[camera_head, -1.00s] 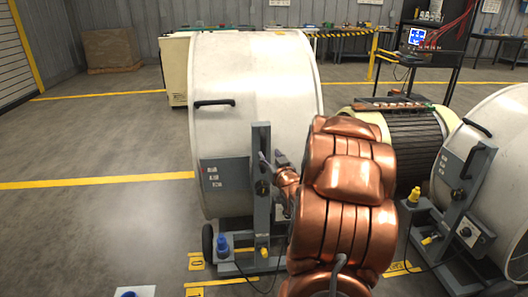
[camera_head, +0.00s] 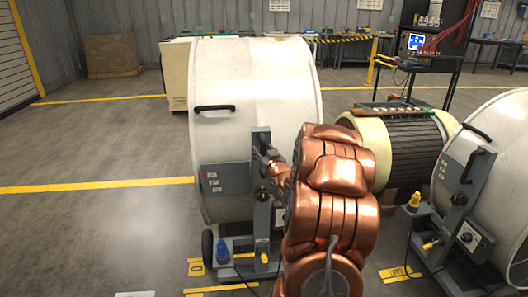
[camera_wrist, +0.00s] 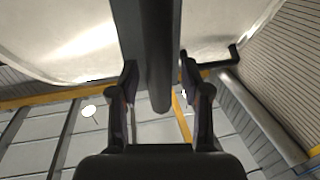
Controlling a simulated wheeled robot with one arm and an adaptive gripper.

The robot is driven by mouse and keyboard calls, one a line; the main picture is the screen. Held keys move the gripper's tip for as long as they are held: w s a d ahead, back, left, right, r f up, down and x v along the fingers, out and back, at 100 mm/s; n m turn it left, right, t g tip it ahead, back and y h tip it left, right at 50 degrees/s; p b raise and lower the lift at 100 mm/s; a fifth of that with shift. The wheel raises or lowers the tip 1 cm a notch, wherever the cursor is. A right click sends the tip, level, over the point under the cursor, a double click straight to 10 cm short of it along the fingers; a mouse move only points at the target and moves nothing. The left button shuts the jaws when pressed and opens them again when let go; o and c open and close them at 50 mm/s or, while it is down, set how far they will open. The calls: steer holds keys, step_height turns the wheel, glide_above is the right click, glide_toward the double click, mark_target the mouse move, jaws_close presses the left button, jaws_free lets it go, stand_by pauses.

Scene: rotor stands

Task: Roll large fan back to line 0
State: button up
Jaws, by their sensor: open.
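The large fan (camera_head: 250,85) is a white drum with a black side handle (camera_head: 214,108), standing on a grey wheeled stand with an upright post (camera_head: 262,210). A yellow floor mark reading 0 (camera_head: 196,267) lies at the front left of its stand. My gripper (camera_head: 275,160) is at the upper part of the post, partly hidden by my copper arm. In the wrist view my gripper (camera_wrist: 158,78) is open, its fingers on either side of a dark bar (camera_wrist: 158,50). Whether they touch the bar I cannot tell. The white drum also shows there (camera_wrist: 60,35).
A second white fan (camera_head: 495,155) on a stand is at the right. A dark ribbed rotor with cream ends (camera_head: 400,150) lies between them. Another yellow floor mark (camera_head: 401,273) is at the lower right. The floor at the left is clear, crossed by a yellow line (camera_head: 100,186).

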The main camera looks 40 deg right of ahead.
jaws_close()
stand_by(0.3)
steer(key=shift+d, duration=0.1)
